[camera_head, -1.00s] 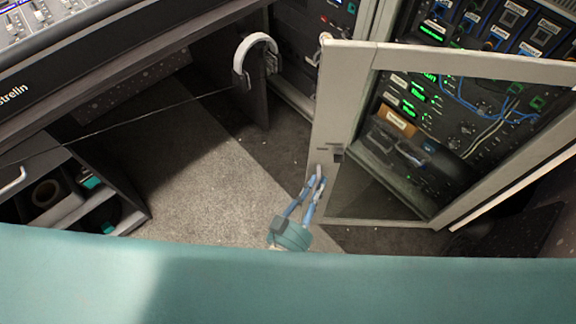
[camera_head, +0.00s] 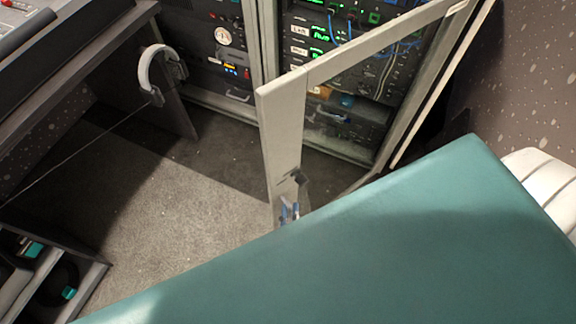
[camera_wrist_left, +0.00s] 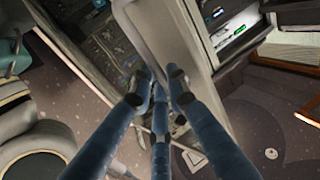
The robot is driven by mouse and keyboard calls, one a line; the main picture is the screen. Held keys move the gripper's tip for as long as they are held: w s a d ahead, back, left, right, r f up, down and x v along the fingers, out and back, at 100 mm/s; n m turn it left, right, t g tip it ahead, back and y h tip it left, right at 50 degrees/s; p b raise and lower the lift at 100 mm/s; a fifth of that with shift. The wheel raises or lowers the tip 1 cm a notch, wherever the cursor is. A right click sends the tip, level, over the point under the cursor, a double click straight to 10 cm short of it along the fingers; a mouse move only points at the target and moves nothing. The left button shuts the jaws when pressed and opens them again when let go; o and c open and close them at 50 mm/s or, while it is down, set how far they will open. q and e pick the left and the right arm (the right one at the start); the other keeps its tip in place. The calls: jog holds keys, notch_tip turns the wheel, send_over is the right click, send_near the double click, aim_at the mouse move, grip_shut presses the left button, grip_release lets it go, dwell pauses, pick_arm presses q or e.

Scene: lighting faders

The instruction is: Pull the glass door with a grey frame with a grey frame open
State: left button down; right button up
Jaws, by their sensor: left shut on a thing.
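The glass door with a grey frame (camera_head: 282,130) stands ajar in front of the equipment rack, its free edge swung out toward me. A dark handle or latch (camera_head: 291,176) sits low on that free edge. My left gripper (camera_head: 289,211) is at the lower free edge by the latch, mostly hidden behind my teal body. In the left wrist view, the blue fingers of the left gripper (camera_wrist_left: 160,84) are closed at the edge of the grey door frame (camera_wrist_left: 166,35). The exact gripped part is hard to make out. My right gripper is not in view.
Racks with lit modules (camera_head: 340,40) stand behind the door. A desk (camera_head: 90,75) with headphones (camera_head: 158,72) hanging at its end is on the left. An open drawer unit (camera_head: 45,285) stands at lower left. Carpet (camera_head: 190,190) left of the door is clear.

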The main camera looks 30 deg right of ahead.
pick_arm(q)
jog(key=shift+s+d+r, duration=0.15)
jog(key=shift+s+d, duration=0.05)
jog(key=shift+d, duration=0.35)
jog(key=c, duration=2)
grip_release()
jog(key=o, duration=0.3)
jog(key=shift+w+d, duration=0.1)
jog(key=shift+d, duration=0.05)
